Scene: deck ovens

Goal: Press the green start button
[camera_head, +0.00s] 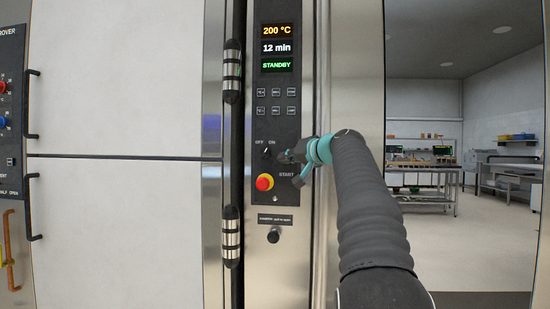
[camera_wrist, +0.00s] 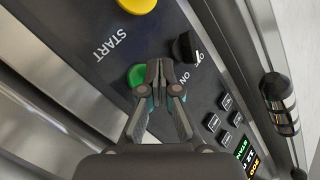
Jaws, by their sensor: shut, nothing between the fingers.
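The green start button (camera_wrist: 136,76) shows in the wrist view beside the word START, on the dark control panel (camera_wrist: 110,20). My gripper (camera_wrist: 158,64) is shut and empty. Its fingertips overlap the right edge of the button in this view; I cannot tell whether they touch it. In the head view my gripper (camera_head: 286,157) is in front of the panel, just above the START label, and hides the green button.
The display (camera_head: 276,48) reads 200 °C, 12 min, STANDBY. Small panel keys (camera_head: 276,101) lie above. Oven door hinges (camera_head: 232,71) stand to the left.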

